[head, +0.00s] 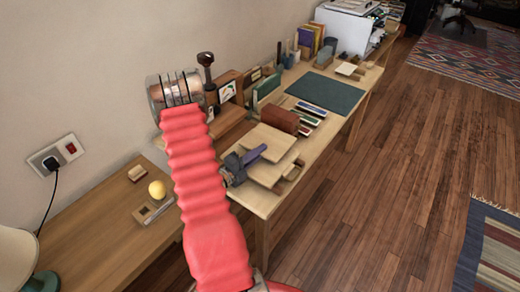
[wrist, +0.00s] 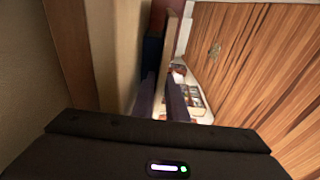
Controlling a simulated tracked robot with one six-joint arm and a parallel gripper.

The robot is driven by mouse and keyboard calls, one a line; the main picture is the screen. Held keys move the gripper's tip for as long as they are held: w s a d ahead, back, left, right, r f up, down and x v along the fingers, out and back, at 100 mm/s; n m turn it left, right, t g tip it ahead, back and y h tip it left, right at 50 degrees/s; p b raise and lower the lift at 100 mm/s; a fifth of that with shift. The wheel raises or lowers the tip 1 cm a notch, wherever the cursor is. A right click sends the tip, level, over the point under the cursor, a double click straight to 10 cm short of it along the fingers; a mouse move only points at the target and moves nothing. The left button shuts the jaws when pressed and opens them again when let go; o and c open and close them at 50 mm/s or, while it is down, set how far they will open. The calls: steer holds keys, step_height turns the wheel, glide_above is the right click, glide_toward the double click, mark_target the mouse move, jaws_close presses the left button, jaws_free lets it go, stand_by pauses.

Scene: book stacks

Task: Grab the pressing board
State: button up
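Light wooden boards are stacked near the front edge of the long table. The upper, smaller board (head: 270,139) sits above a wider board (head: 268,172); I cannot tell for sure which is the pressing board. My gripper (head: 258,157) is at the left side of the stack, its purple-grey fingers close to the boards. In the wrist view my gripper (wrist: 161,98) has its two fingers apart with a narrow gap between them. A wide wooden surface (wrist: 122,50) is close on the left there. Whether the fingers touch a board is hidden.
The wooden floor (head: 400,180) at right is clear.

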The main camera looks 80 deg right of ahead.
stand_by(0.3)
jaws_close()
stand_by(0.4)
steer(key=shift+r, duration=5.05)
